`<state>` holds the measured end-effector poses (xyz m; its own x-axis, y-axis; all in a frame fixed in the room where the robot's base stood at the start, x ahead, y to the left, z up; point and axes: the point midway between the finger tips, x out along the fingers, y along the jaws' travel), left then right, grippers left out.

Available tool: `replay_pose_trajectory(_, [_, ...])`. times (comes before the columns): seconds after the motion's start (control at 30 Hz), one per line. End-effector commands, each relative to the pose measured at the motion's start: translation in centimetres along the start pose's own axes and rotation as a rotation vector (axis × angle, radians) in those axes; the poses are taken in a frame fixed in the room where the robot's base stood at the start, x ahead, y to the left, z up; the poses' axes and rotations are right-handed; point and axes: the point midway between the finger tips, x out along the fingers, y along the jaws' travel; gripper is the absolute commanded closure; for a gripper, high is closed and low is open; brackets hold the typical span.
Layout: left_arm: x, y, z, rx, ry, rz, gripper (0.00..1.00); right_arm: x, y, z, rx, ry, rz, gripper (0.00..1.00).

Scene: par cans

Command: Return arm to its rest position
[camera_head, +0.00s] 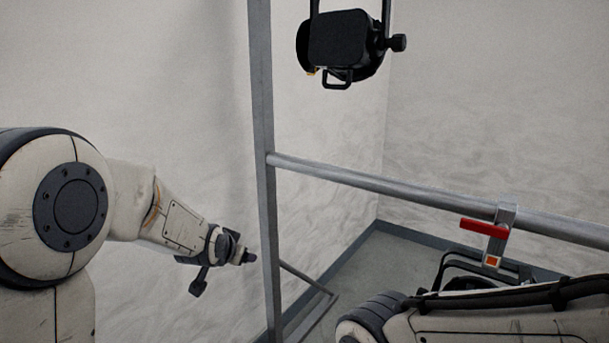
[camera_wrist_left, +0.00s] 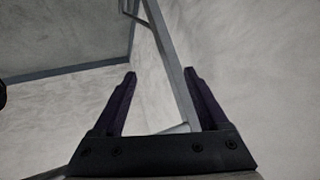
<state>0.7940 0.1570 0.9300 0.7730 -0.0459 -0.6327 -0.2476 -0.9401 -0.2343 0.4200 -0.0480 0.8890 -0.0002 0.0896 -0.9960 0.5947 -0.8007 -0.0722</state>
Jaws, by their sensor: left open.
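My left arm (camera_head: 160,215) comes in from the left, reaching toward the upright post. Its left gripper (camera_head: 224,271) is open and appears empty, left of the post in the head view. In the left wrist view the two dark fingers of the left gripper (camera_wrist_left: 160,76) stand wide apart, with a grey bar visible behind them. My right arm (camera_head: 480,315) lies across the lower right, below the horizontal rail; its gripper is not seen. A black par can (camera_head: 345,40) hangs at the top, clear of both arms.
A grey upright post (camera_head: 262,120) joins a horizontal rail (camera_head: 400,188). A clamp with a red handle (camera_head: 484,228) grips the rail, with black parts below it, partly hidden by my right arm. Grey floor (camera_head: 375,265) and pale walls lie behind.

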Motion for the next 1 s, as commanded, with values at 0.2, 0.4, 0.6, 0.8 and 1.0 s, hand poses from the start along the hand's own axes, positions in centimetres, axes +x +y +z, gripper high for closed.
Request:
replay_pose_trajectory(0.2, [-5.1, 2.4, 11.5, -0.173, -0.326, 0.056, 0.23, 0.0, 0.0, 0.0, 0.0, 0.0, 0.0, 0.23])
replay_pose_trajectory(0.4, [-9.1, 4.1, 18.0, -0.277, -0.519, 0.067, 0.23, 0.0, 0.0, 0.0, 0.0, 0.0, 0.0, 0.23])
replay_pose_trajectory(0.6, [-12.7, 6.0, 22.2, -0.335, -0.665, 0.081, 0.23, 0.0, 0.0, 0.0, 0.0, 0.0, 0.0, 0.23])
replay_pose_trajectory(0.8, [-14.9, 10.4, 20.6, -0.206, -0.68, 0.177, 0.23, 0.0, 0.0, 0.0, 0.0, 0.0, 0.0, 0.23])
replay_pose_trajectory(1.0, [-18.1, 14.5, 20.1, -0.071, -0.706, 0.274, 0.23, 0.0, 0.0, 0.0, 0.0, 0.0, 0.0, 0.23])
